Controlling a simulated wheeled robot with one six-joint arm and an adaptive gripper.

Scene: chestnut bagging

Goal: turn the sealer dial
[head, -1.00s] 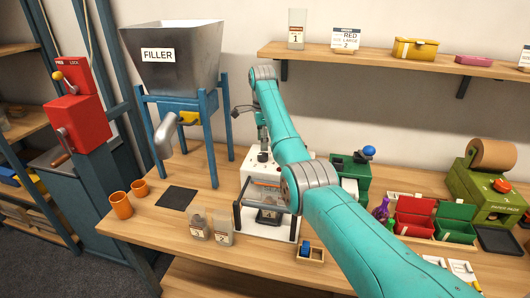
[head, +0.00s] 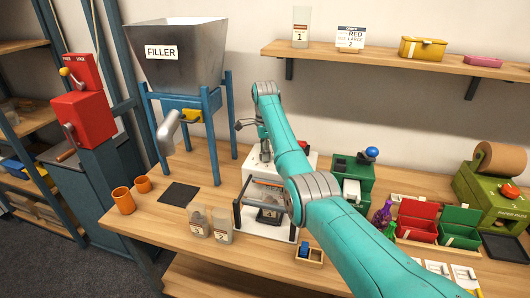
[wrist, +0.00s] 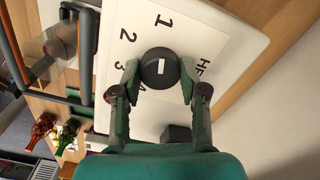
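The sealer (head: 250,170) is a white machine on the bench, partly hidden behind my arm in the head view. In the wrist view its white panel (wrist: 220,35) carries the numbers 1, 2, 3 and 4 and the word HEAT, partly covered. The dark round dial (wrist: 158,80) has a white mark and sits between my fingertips. My gripper (wrist: 160,67) is open, one finger on each side of the dial. The fingertips are close to its edge; I cannot tell whether they touch it. In the head view the dial is hidden.
Two clear bags (head: 222,225) stand left of the sealer, near a black mat (head: 179,194) and orange cups (head: 123,200). A green device (head: 352,172) with a blue knob stands right. Red and green bins (head: 417,229) lie farther right. A dark bar frame (wrist: 85,60) edges the sealer.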

